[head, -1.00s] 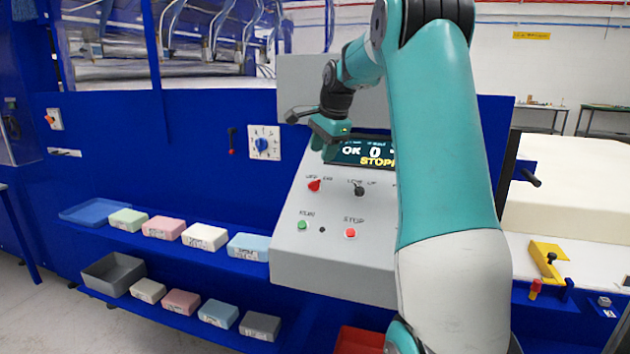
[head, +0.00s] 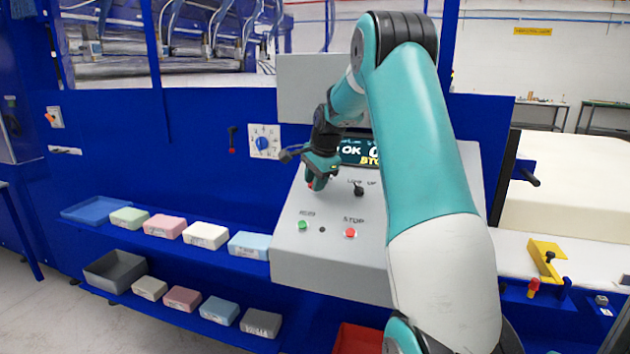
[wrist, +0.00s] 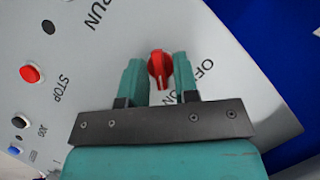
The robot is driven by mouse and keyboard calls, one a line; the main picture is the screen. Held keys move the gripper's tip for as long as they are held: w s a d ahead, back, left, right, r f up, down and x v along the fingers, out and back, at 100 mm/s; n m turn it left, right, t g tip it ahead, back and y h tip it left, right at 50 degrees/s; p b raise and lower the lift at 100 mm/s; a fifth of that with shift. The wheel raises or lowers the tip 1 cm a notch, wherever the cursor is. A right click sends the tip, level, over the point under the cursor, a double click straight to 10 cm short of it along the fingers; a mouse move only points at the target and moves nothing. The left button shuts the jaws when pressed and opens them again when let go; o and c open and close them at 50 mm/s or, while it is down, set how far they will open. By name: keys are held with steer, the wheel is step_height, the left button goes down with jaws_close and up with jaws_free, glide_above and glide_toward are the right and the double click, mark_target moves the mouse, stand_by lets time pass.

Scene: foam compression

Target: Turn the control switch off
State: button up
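In the wrist view my gripper (wrist: 159,72) is open, with one teal finger on each side of the knob. The gaps are narrow, and I cannot tell whether either finger touches it. In the head view my gripper (head: 314,178) is low over the panel and hides most of the knob.
Below are a green run button (head: 302,225) and a red stop button (head: 350,233). A display (head: 358,152) is behind my wrist. Foam blocks (head: 205,235) lie on shelves at left.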

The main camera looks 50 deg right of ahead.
steer(key=shift+n+p, duration=0.3)
steer(key=shift+p, duration=0.1)
steer(key=shift+c, duration=0.3)
steer(key=shift+w+r+n+g+p, duration=0.1)
steer(key=shift+r+n+g+p, duration=0.1)
steer(key=shift+n+g+p, duration=0.5)
steer(key=n+g+p, duration=0.2)
steer(key=n+p, duration=0.2)
steer(key=n, duration=0.1)
steer(key=shift+w+n+p, duration=0.15)
steer(key=shift+n+p, duration=0.15)
steer(key=shift+n, duration=0.1)
steer(key=n+g+h+p, duration=0.1)
steer(key=n+p, duration=0.1)
steer(key=n+g+p, duration=0.1)
steer(key=n+p, duration=0.1)
steer(key=shift+a+h, duration=0.15)
steer(key=shift+h, duration=0.25)
steer(key=shift+f+n+h+p, duration=0.2)
steer(key=shift+n+h+p, duration=0.1)
steer(key=shift+n+p, duration=0.85)
steer(key=shift+g, duration=0.3)
steer(key=o, duration=0.6)
steer(key=shift+w+r, duration=0.1)
steer(key=shift+w, duration=0.05)
